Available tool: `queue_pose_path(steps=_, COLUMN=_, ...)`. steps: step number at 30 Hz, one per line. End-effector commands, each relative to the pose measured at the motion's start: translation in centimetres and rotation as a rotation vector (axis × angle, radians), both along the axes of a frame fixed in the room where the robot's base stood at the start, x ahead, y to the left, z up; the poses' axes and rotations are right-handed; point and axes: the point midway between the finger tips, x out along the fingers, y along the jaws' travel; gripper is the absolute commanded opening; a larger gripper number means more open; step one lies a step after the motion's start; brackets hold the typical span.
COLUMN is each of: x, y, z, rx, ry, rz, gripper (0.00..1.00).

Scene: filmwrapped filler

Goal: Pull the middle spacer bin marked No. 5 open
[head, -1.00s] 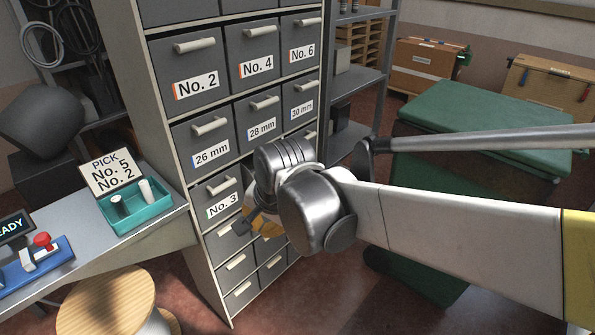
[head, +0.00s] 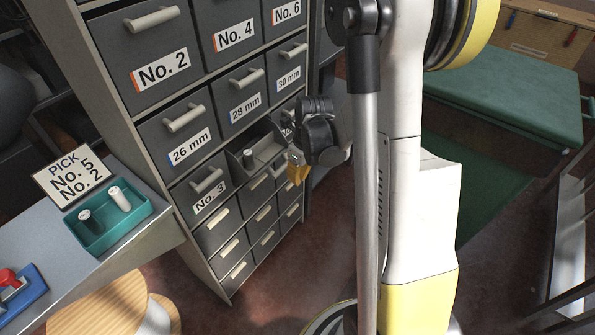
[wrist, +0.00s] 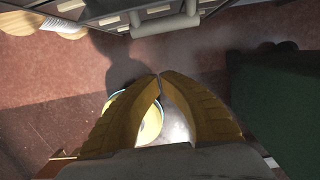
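In the head view the third row of the grey cabinet has the No. 3 bin (head: 205,188) at left, shut. The bin right of it, in the middle column, stands pulled out (head: 250,158), with a small grey cylinder (head: 248,157) inside. I cannot read a label on its front. My gripper (head: 298,174), with yellow fingers, is to the right of this bin, apart from it. In the wrist view my fingertips (wrist: 160,77) meet with nothing between them. A light bin handle (wrist: 165,22) shows beyond them, not touched.
A sign (head: 72,180) reads PICK No. 5, No. 2. A green padded bench (head: 500,105) is at right. Floor before the cabinet is clear.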

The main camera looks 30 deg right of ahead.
Motion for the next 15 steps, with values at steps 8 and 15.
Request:
queue_pose_path(steps=8, x=1.4, y=0.5, z=-5.0, rx=-0.001, ry=-0.001, rz=0.003, gripper=0.00)
queue_pose_path(steps=15, x=3.7, y=1.3, z=-3.3, rx=-0.001, ry=-0.001, rz=0.003, gripper=0.00)
